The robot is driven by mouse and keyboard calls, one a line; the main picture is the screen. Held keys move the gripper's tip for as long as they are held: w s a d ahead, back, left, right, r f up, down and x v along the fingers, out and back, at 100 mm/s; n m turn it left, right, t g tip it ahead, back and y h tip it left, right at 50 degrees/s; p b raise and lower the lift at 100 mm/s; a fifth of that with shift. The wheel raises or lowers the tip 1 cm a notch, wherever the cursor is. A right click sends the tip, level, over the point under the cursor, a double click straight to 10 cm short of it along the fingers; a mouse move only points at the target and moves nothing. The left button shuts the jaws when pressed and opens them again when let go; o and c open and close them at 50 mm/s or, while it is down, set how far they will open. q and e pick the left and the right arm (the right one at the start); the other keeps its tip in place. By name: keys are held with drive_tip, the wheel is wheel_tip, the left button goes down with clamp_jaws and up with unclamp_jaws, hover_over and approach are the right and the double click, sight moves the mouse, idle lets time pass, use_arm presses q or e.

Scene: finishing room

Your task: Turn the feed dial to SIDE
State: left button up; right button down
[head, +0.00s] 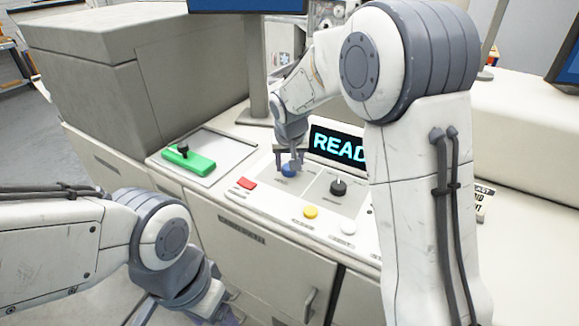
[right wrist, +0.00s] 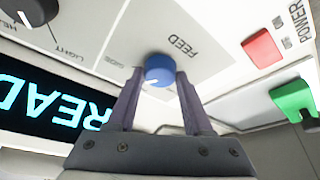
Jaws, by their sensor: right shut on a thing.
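The feed dial is a round blue knob on the sloped control panel, left of the display in the head view (head: 288,171). In the right wrist view the blue dial (right wrist: 159,70) sits beside the printed word FEED. My right gripper (head: 290,160) reaches down onto the dial, one finger on each side, shut on it. My left gripper (head: 228,318) is low at the bottom edge, mostly cut off, away from the panel.
The panel also has a red button (head: 246,183), a black dial (head: 338,187), a yellow button (head: 310,212), a white button (head: 348,227) and a lit display (head: 335,145) reading READ, partly hidden. A green handled piece (head: 189,161) lies on the tray at left.

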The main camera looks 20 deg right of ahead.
drive_tip(key=shift+w+a+f+m+h+b, duration=0.1)
drive_tip(key=shift+m+h+b, duration=0.3)
drive_tip(key=shift+m+b, duration=0.7)
drive_tip(key=shift+m+h+b, duration=0.3)
drive_tip(key=shift+m+b, duration=0.05)
drive_tip(key=shift+m, duration=0.55)
drive_tip(key=shift+c, duration=1.5)
unclamp_jaws()
drive_tip(key=shift+g, duration=0.3)
drive_tip(key=shift+r, duration=0.2)
drive_tip(key=b+v, duration=0.1)
drive_tip(key=v, duration=0.9)
drive_tip(key=shift+r, duration=0.15)
